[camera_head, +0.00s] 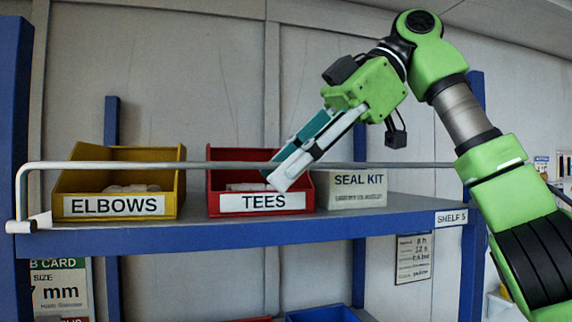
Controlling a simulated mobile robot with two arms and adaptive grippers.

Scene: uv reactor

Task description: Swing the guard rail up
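The guard rail (235,165) is a thin grey bar across the front of the blue-edged shelf, above the shelf board. Its left end bends down to a white pivot (22,227) at the shelf's front left corner. Its right end is hidden behind my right arm. My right gripper (279,176) reaches down from the upper right to the rail near its middle. Its white finger crosses in front of the rail; the teal finger lies behind it. I cannot tell whether the fingers touch the rail or how wide they are apart. My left gripper is not in view.
Behind the rail stand a yellow ELBOWS bin (75,183), a red TEES bin (215,186) and a white SEAL KIT box (357,188). Blue posts (14,110) frame the shelf (215,238). The space above the left bins is open.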

